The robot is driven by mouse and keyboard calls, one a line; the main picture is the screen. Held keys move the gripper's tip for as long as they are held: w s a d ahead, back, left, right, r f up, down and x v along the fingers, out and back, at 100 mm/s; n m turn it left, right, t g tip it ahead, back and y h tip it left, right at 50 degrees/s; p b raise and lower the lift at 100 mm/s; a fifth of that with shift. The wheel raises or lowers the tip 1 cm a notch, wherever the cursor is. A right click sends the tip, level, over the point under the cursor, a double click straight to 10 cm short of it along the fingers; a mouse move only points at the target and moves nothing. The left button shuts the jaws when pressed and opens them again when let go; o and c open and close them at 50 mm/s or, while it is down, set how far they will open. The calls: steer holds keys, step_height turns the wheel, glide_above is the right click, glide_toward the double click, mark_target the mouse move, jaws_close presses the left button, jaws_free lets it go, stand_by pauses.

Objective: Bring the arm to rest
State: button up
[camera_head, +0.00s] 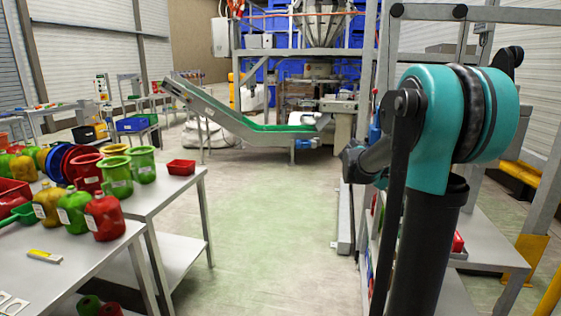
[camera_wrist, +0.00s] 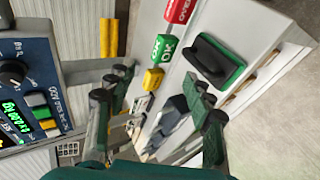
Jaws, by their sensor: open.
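My gripper (camera_wrist: 160,94) shows in the wrist view with its dark green fingers spread apart, one at left of centre and one at right. I see nothing gripped between them. A pale grey surface with red, green and yellow labels lies beyond the fingers. My teal and black arm (camera_head: 440,125) stands raised at the right of the head view, with a dark grey link bent to the left. My gripper cannot be made out in the head view.
In the wrist view, a blue panel (camera_wrist: 25,75) with a dial is at left, and a black, green-edged object (camera_wrist: 215,60) lies on the labelled surface. In the head view, a table (camera_head: 90,262) with jugs and pots is at left, a conveyor (camera_head: 235,122) behind. The middle floor is clear.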

steer(key=s+a+f+t+y, duration=0.4)
steer(key=s+a+f+y, duration=0.7)
steer(key=s+a+f, duration=0.9)
steer(key=a+f, duration=0.1)
steer(key=a, duration=0.3)
steer(key=shift+s+f, duration=0.25)
